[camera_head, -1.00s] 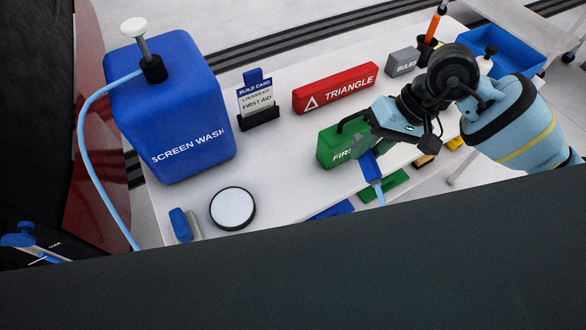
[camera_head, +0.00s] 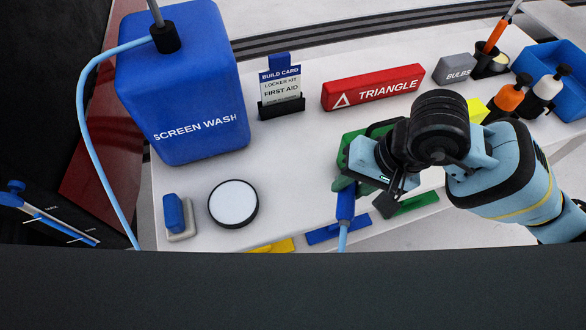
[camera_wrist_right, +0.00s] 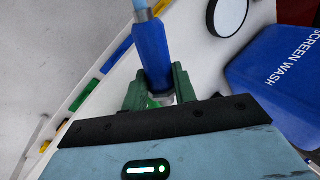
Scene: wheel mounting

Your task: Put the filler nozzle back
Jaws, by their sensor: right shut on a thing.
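The filler nozzle (camera_head: 345,204) is a blue handle with a light blue hose at its lower end. My right gripper (camera_head: 350,186) is shut on it above the table's near side, in front of the green first aid box (camera_head: 346,153). In the right wrist view, the nozzle (camera_wrist_right: 152,50) stands between the green fingers (camera_wrist_right: 158,88). The blue SCREEN WASH container (camera_head: 185,95) stands at the left, with a light blue hose (camera_head: 82,120) from its black cap. The hose's lower run is hidden behind the dark foreground edge. My left gripper is not in view.
A round white-topped disc (camera_head: 233,203) and a blue piece on a pale base (camera_head: 175,215) lie left of the nozzle. A card stand (camera_head: 281,105), red TRIANGLE box (camera_head: 373,87) and grey BULBS box (camera_head: 453,69) stand behind. Blue (camera_head: 325,234) and yellow (camera_head: 270,246) flat pieces lie at the near edge.

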